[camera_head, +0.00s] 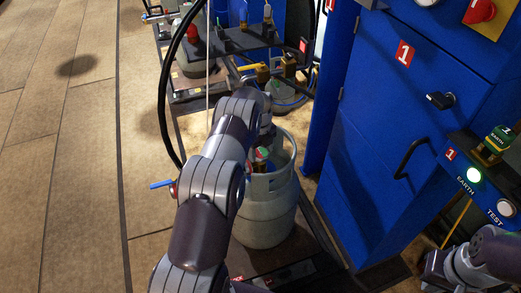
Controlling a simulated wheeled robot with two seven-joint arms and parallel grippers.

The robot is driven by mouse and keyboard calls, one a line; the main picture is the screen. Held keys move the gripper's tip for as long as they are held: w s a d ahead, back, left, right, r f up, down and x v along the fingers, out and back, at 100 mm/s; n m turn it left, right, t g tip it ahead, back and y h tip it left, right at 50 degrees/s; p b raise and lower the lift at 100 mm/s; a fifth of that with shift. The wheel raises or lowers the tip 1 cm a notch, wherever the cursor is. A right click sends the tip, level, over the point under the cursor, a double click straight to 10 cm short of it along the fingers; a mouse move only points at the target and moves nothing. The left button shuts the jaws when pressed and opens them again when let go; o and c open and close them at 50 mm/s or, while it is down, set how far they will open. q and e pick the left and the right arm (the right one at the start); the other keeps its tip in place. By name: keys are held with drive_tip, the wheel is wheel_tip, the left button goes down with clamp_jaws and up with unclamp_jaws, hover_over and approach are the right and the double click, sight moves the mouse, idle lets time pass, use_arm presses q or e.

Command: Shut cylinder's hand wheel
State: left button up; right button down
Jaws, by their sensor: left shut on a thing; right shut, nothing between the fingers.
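The grey gas cylinder (265,222) stands upright in the middle of the view, with an open collar around its top. A small red, green and blue fitting (262,156) shows inside the collar, partly hidden by my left arm; I take it to be the valve with its hand wheel. My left gripper (264,148) reaches down into the collar from above and is shut on the hand wheel. Its fingertips are largely hidden by my wrist. My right gripper (434,268) is low at the bottom right, shut and empty, away from the cylinder and partly cut off.
A blue cabinet (385,130) with a black handle stands right of the cylinder. A black hose (163,110) loops behind my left arm, near a cluttered rack (215,80). The floor at left is clear.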

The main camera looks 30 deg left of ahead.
sight(261, 152)
idle(0.4)
use_arm(q)
drive_tip(key=o, duration=1)
drive_tip(key=shift+o, duration=0.2)
wheel_tip(261, 152, up, 5)
drive_tip(key=shift+r+p, duration=0.15)
drive_tip(key=shift+p, duration=0.5)
wheel_tip(261, 152, up, 8)
drive_tip(key=p, duration=0.5)
drive_tip(key=shift+f, duration=0.25)
